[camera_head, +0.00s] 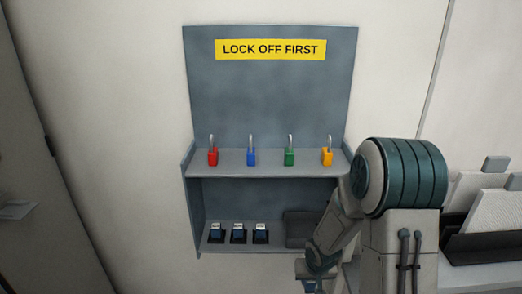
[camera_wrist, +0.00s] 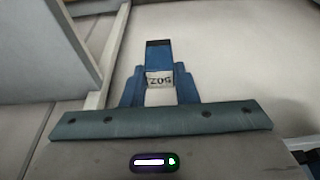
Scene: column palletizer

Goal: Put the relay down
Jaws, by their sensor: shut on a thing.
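In the wrist view my gripper (camera_wrist: 159,92) is shut on a relay (camera_wrist: 158,56), a blue block with a dark end and a white label whose print reads upside down. The relay stands out beyond the fingers, with pale blank surface behind it. In the head view my gripper (camera_head: 312,275) is low, in front of the lower right of the shelf unit, and the arm hides part of it. Three similar blue relays with white tops, including the leftmost relay (camera_head: 216,233), stand in dark bases on the lower shelf (camera_head: 225,246).
A dark box (camera_head: 299,226) sits at the lower shelf's right. A dark rack (camera_head: 480,243) with white panels is far right.

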